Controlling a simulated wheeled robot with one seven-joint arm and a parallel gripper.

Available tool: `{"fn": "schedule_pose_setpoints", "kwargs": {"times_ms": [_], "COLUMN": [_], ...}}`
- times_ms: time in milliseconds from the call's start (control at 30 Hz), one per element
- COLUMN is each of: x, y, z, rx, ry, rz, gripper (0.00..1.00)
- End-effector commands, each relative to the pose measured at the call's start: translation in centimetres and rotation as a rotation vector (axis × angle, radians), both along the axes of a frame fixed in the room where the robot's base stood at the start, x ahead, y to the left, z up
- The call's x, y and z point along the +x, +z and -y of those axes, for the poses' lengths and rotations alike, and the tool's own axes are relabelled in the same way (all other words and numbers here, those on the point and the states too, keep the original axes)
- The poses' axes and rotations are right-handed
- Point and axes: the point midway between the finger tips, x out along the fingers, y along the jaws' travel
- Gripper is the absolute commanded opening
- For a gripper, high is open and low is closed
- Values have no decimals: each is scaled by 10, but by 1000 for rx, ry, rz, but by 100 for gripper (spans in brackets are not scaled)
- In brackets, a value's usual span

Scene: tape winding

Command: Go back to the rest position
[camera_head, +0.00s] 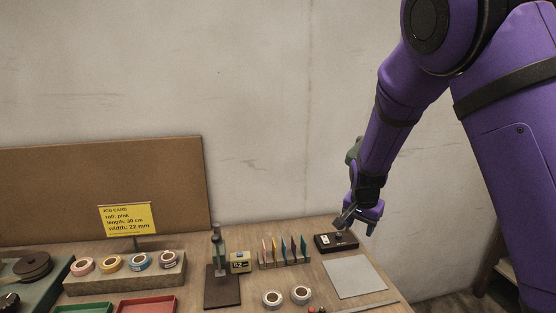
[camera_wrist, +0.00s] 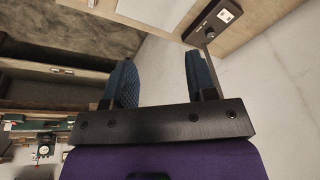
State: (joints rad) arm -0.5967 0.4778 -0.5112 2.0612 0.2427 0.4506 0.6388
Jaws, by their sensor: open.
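My gripper (camera_head: 357,226) is at the end of my purple arm, at the right end of the workbench in the head view. In the wrist view my gripper (camera_wrist: 160,75) has its two blue pads wide apart with nothing between them. In the head view it appears just above and right of a small black box (camera_head: 324,243) with a knob and a white label. In the wrist view the black box (camera_wrist: 207,24) is beyond the right finger, apart from it.
A grey sheet (camera_head: 354,277) lies front right. Left of the box are a rack of coloured cards (camera_head: 285,252), a yellow counter (camera_head: 241,262), and a dark stand (camera_head: 222,291). Tape rolls sit in a wooden holder (camera_head: 126,284) below a yellow job card (camera_head: 129,219). Two white rolls (camera_head: 272,299) lie in front.

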Motion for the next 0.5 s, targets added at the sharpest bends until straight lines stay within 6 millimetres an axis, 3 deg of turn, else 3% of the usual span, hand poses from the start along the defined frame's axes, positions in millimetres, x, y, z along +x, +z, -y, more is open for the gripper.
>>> {"fn": "schedule_pose_setpoints", "kwargs": {"times_ms": [100, 500], "x": [-21, -104], "y": [37, 137], "z": [9, 37], "rx": [50, 132], "ry": [42, 234], "rz": [2, 43], "gripper": [52, 52]}}
